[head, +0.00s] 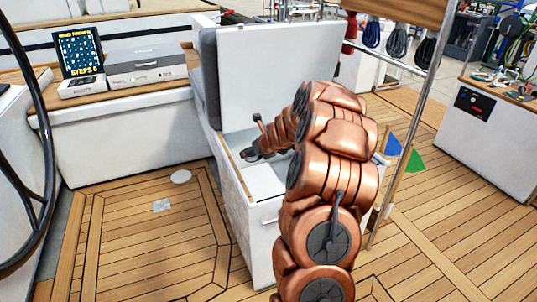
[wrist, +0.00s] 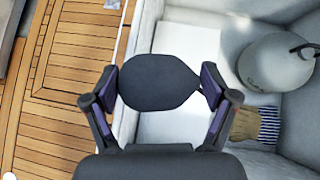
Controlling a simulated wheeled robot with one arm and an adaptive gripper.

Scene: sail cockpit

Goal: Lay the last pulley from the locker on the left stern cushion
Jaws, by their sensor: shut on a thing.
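My gripper (wrist: 159,80) is shut on a flat, dark grey, rounded thing with a pointed right end, taken as the pulley (wrist: 158,84). One finger presses on each side of it. In the wrist view it is over the left side of the open white locker (wrist: 282,28). In the head view my gripper (head: 252,151) is at the opening of the locker (head: 262,218), partly hidden by its own wrist; the pulley is not clear there. A grey cushion (head: 208,78) stands upright behind the raised white lid (head: 265,72). I cannot tell which cushion is the left stern one.
A grey box (head: 146,68) and a screen (head: 79,52) stand on the left bench. The teak floor (head: 150,240) is mostly clear.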

